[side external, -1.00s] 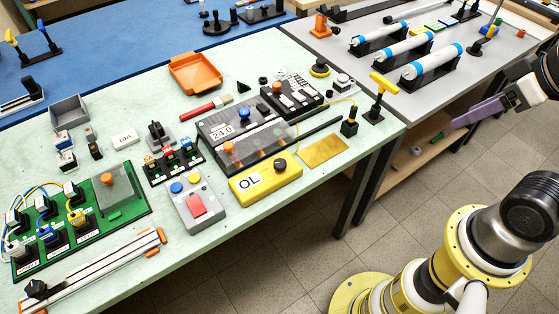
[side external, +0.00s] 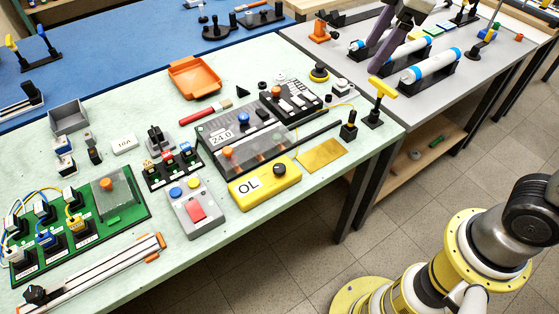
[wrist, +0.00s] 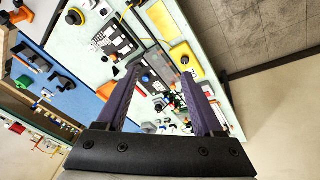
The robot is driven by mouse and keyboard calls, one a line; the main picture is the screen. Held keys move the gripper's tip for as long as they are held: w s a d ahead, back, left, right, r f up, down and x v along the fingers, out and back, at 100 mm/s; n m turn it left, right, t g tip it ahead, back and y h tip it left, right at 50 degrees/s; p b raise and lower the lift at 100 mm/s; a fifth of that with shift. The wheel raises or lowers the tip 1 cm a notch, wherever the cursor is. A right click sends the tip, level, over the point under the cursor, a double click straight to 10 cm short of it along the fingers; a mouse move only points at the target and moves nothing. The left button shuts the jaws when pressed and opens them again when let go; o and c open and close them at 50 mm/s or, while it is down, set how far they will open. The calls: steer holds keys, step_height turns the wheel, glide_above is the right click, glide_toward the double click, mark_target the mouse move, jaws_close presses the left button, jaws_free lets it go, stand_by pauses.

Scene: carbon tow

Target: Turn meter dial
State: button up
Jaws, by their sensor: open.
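A grey meter unit (side external: 204,130) with a display reading 24.0 lies on the pale green table. A blue round knob (side external: 243,118) stands on it beside the display, and an orange knob (side external: 227,152) sits at its front left. I cannot tell for sure which knob is the meter dial. My gripper (side external: 378,71) has long purple fingers and appears at the top right, in front of the grey table in the picture, apart from the meter. In the wrist view my gripper (wrist: 162,72) is open and empty, with the meter area partly visible between its fingers.
A yellow OL box (side external: 265,187) with a black knob sits in front of the meter. A black switch panel (side external: 292,98) stands behind it, and a red-and-blue button box (side external: 195,208) at front left. White tubes (side external: 432,65) lie on the grey table (side external: 350,80).

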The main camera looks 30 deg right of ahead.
steer(key=w+a+f+n+g, duration=0.2)
steer(key=w+a+f+n, duration=0.1)
steer(key=w+a+f, duration=0.4)
steer(key=n+g, duration=0.1)
steer(key=g, duration=0.1)
glide_toward(279, 167)
steer(key=shift+h, duration=0.4)
steer(key=f, duration=0.8)
steer(key=shift+s+a+f, duration=0.15)
steer(key=shift+s+a, duration=0.1)
steer(key=shift+a, duration=0.1)
jaws_close()
